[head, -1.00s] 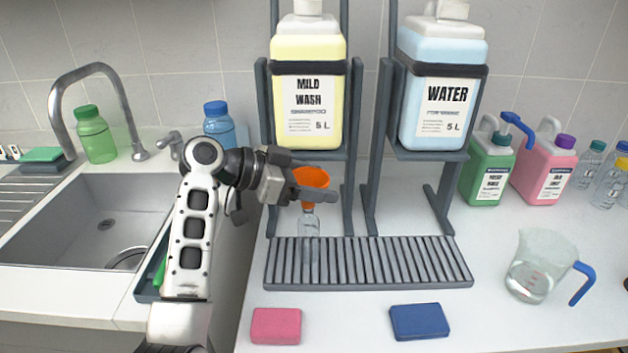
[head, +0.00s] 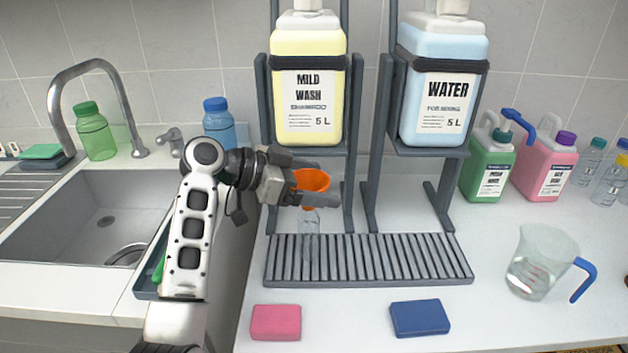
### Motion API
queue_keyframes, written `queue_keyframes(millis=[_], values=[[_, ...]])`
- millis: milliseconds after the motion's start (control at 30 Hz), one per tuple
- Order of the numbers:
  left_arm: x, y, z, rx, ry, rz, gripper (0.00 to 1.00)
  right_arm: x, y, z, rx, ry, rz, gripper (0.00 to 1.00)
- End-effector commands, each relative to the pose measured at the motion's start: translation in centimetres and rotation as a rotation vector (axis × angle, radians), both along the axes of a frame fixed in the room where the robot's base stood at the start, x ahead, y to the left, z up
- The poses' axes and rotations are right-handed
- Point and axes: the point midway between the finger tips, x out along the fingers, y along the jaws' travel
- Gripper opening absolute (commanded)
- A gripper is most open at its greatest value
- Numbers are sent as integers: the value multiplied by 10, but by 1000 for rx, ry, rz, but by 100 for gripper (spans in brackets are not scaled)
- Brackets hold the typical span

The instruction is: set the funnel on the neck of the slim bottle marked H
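The orange funnel (head: 314,181) is upright, wide end up, directly above the slim clear bottle (head: 310,240). Its narrow end meets the top of the bottle neck, partly hidden by my finger, so I cannot see how deep it sits. The bottle stands on the slatted grey rack; I cannot make out a letter H on it. My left gripper (head: 305,180) is around the funnel, one finger on the far side and one on the near side. The fingers are spread, and the gripper looks open. My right gripper is not in view.
The yellow shampoo jug (head: 308,60) and blue water jug (head: 441,65) stand on frames behind the rack (head: 400,262). A pink sponge (head: 276,322) and blue sponge (head: 420,317) lie in front. A measuring jug (head: 540,262) stands right, the sink (head: 75,225) left.

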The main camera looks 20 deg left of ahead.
Motion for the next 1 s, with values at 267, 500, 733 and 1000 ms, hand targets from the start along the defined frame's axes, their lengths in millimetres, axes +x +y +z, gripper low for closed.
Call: queue_keyframes(millis=[267,500,733,1000], values=[[-1,6,3,1,-8,7,92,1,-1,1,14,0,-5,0],[-29,48,23,6,-9,7,92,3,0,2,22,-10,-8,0],[-58,89,43,6,-4,5,92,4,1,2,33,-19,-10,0],[-78,118,59,1,-1,1,92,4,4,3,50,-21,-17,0]])
